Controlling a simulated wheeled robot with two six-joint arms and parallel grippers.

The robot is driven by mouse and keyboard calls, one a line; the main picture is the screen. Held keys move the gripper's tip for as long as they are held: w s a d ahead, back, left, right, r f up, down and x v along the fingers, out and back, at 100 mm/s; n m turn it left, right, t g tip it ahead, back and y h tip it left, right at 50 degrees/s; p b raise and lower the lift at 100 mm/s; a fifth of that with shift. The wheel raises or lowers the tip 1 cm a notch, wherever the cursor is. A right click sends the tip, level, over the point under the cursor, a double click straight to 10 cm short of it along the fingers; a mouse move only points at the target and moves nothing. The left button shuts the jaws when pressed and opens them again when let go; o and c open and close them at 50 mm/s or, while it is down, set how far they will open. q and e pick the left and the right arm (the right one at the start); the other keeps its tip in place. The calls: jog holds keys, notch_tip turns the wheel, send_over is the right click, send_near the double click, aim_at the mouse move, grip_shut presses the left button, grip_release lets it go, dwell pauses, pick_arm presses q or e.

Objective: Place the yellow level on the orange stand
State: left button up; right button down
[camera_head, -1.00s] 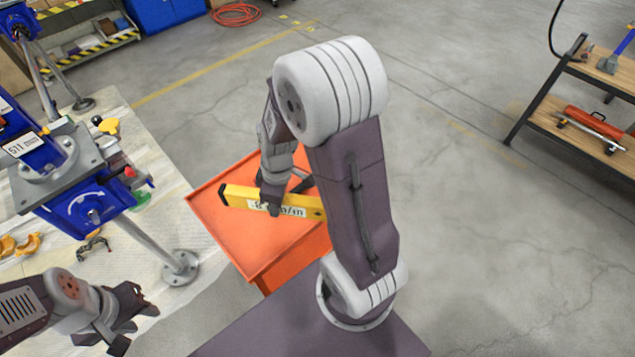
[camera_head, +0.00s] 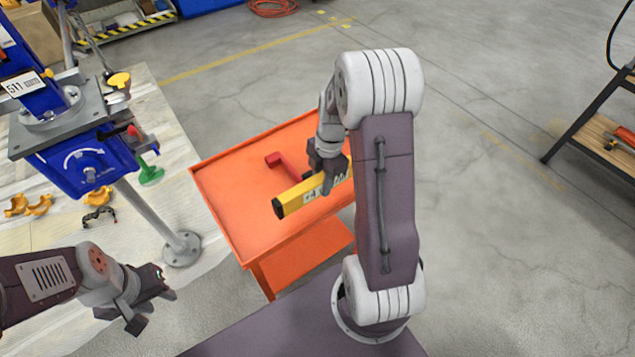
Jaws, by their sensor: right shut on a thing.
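The yellow level (camera_head: 297,196) is a bar with a black end cap and a white label. My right gripper (camera_head: 326,184) is shut on it and holds it over the right part of the orange stand (camera_head: 230,205), a cart with a rimmed top and a lower shelf. The level's right end is hidden behind my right arm. I cannot tell whether it touches the top. My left gripper (camera_head: 148,310) is at the lower left, empty, with its fingers apart, away from the stand.
A red tool (camera_head: 285,165) lies on the stand's top behind the level. A blue screw jack (camera_head: 85,165) stands at the left on a pale mat, with orange clamps (camera_head: 28,205) and a green piece (camera_head: 150,172). A shelf unit (camera_head: 600,130) is at the right. The stand's left part is clear.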

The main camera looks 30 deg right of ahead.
jog(key=w+d+f, duration=0.2)
jog(key=w+d, duration=0.1)
jog(key=shift+f, duration=0.25)
notch_tip(320, 180, down, 4)
jog(key=shift+a+r, duration=0.1)
jog(key=shift+w, duration=0.1)
jog(key=shift+f+b, duration=0.25)
jog(key=shift+b, duration=0.05)
jog(key=c, duration=1.1)
grip_release()
